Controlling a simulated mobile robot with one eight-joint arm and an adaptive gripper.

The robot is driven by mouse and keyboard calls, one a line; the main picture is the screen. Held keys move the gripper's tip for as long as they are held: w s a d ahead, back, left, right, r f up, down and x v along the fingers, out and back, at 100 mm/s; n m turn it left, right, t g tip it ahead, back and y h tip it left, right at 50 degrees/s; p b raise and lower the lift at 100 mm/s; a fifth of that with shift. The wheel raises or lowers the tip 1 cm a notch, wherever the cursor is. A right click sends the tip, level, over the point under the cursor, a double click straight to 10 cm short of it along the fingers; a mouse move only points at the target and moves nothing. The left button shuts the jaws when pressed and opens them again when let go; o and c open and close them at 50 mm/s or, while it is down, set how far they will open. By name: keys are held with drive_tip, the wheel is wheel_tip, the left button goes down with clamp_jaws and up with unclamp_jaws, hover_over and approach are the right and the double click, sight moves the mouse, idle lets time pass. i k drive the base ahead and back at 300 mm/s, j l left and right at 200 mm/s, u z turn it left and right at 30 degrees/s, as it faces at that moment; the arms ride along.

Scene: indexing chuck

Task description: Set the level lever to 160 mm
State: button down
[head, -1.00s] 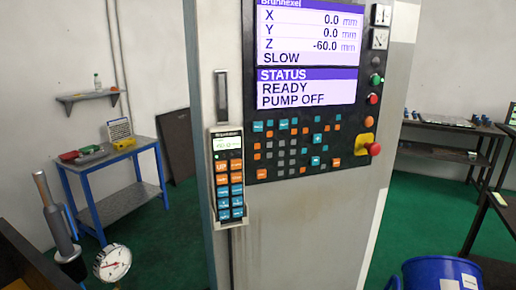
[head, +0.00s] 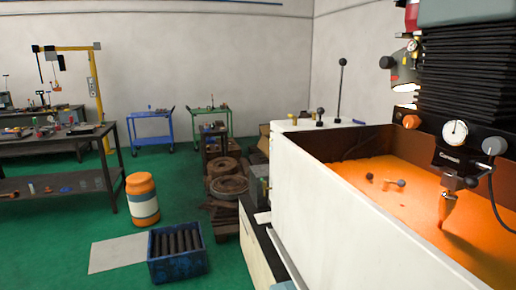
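Beside the white tank (head: 340,215) of the machine, in the head view, a tall thin lever (head: 341,92) with a black ball on top stands upright at its far end. A much shorter black-knobbed lever (head: 320,116) stands just left of it. I cannot tell which one is the level lever, and no millimetre scale is readable. Orange liquid (head: 390,185) fills the tank's inside. My gripper is not in view.
The machine head (head: 450,60) with a dial gauge (head: 455,132) hangs over the tank at right. A blue crate (head: 178,255), an orange-and-white drum (head: 142,198) and stacked brown round parts (head: 228,180) stand on the floor at left. Green floor (head: 70,225) is open at far left.

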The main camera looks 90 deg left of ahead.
sight(343, 62)
drive_tip(key=l+u, duration=0.1)
drive_tip(key=u, duration=2)
drive_tip(key=i+l+u, duration=0.2)
drive_tip(key=i, duration=0.35)
drive_tip(key=j, duration=0.1)
